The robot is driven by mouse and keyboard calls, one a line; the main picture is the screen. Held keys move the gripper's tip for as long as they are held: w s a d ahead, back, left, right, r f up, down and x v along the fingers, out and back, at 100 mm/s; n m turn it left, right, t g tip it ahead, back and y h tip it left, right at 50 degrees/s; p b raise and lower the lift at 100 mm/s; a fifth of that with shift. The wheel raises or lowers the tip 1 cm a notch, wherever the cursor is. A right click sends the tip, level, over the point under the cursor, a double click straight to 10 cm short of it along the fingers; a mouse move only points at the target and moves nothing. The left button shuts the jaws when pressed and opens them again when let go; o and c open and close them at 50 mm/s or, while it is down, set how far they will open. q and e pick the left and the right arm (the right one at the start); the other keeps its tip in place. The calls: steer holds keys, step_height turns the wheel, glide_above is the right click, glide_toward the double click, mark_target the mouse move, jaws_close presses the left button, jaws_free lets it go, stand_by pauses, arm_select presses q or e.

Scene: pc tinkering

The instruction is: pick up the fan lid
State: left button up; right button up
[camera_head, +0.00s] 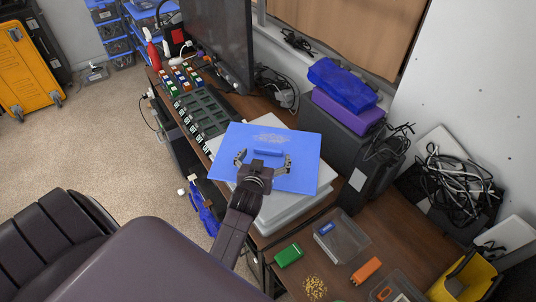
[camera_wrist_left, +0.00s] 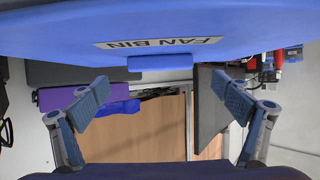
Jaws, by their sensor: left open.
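The fan lid (camera_head: 299,144) is a flat blue square panel with a small raised blue handle (camera_head: 267,152). It lies over a pale grey bin (camera_head: 283,213) on the desk. My left gripper (camera_head: 263,160) is over the lid, its open fingers on either side of the handle and apart from each other. In the left wrist view the lid (camera_wrist_left: 250,25) fills the top, with a "FAN BIN" label and the handle (camera_wrist_left: 160,62) ahead of the spread fingers (camera_wrist_left: 161,95). Nothing is between the fingertips. My right gripper is not in view.
A monitor (camera_head: 220,35) stands behind on the desk. Blue (camera_head: 340,82) and purple (camera_head: 347,110) boxes sit on a dark case to the right. A dark slotted tray (camera_head: 200,112) is left of the bin. A clear box (camera_head: 341,243) and small coloured parts lie on the lower right surface.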

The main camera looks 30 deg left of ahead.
mark_target(268, 149)
arm_select(q)
steer(key=shift+w+a+f, duration=0.15)
steer(key=shift+w+a, duration=0.05)
steer(key=shift+w, duration=0.25)
steer(key=p+x, duration=0.1)
steer(key=x, duration=0.2)
steer(key=shift+w+a+f+p, duration=0.2)
steer(key=shift+w+f+p, duration=0.05)
steer(key=shift+p, duration=0.15)
steer(key=shift+w+a+f, duration=0.1)
steer(key=shift+w+f, duration=0.1)
steer(key=shift+w, duration=0.1)
steer(key=shift+c, duration=0.5)
steer(key=c, duration=1.4)
steer(key=shift+r, duration=0.1)
steer(key=shift+c, duration=0.2)
